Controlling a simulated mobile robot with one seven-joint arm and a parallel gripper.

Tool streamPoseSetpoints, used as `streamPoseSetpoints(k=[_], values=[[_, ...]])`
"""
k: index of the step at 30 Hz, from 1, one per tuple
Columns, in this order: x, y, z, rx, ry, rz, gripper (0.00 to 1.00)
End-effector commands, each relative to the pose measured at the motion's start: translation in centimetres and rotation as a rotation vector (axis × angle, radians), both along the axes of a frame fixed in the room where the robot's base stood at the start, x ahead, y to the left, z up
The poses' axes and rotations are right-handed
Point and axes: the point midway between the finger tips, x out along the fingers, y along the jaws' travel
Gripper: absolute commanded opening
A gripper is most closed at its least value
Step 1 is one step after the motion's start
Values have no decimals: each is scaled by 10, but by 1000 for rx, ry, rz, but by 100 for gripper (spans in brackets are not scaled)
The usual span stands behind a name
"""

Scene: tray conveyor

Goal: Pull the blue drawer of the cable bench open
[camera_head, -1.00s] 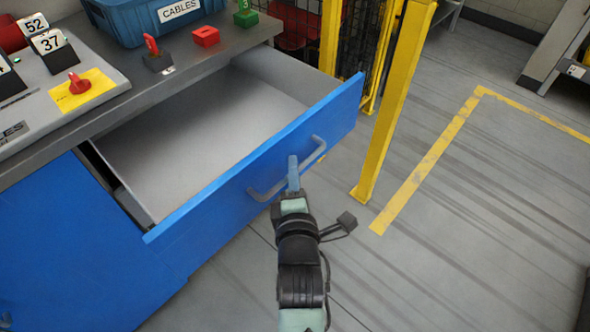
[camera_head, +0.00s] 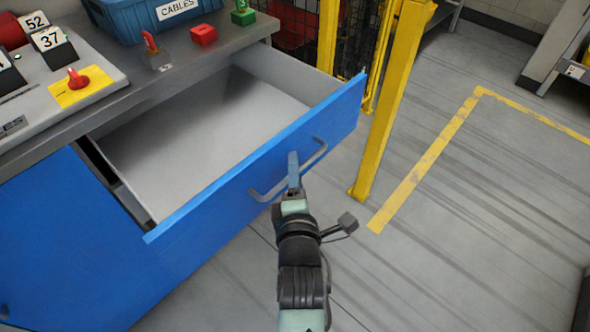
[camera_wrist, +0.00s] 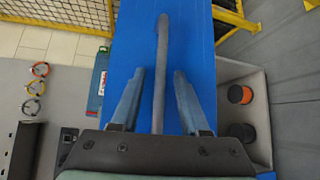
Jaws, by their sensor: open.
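The blue drawer (camera_head: 225,193) of the bench stands pulled well out, and its grey inside (camera_head: 215,115) looks empty in the head view. Its grey bar handle (camera_head: 268,192) is on the blue front. My gripper (camera_head: 293,165) is at the handle, near its middle. In the wrist view, the handle (camera_wrist: 161,70) runs between the two spread blue-grey fingers of my gripper (camera_wrist: 153,85), with a gap on each side. The fingers are open. The drawer's blue front (camera_wrist: 190,45) lies behind them. How deep the fingers reach past the handle I cannot tell.
On the bench top (camera_head: 110,85) are a blue CABLES bin (camera_head: 150,22), a red block (camera_head: 203,35), a green block (camera_head: 243,14) and a panel with a red switch (camera_head: 78,79). A yellow post (camera_head: 385,110) stands close to the drawer's right end. Floor at right is clear.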

Motion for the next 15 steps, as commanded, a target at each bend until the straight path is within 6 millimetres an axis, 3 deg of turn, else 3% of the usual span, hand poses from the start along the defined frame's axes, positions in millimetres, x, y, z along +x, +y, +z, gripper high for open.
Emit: streamPoseSetpoints(k=[8, 15], values=[[-12, 0, 2, -1, 1, 0, 45], [-53, 0, 8, -1, 2, 0, 45]])
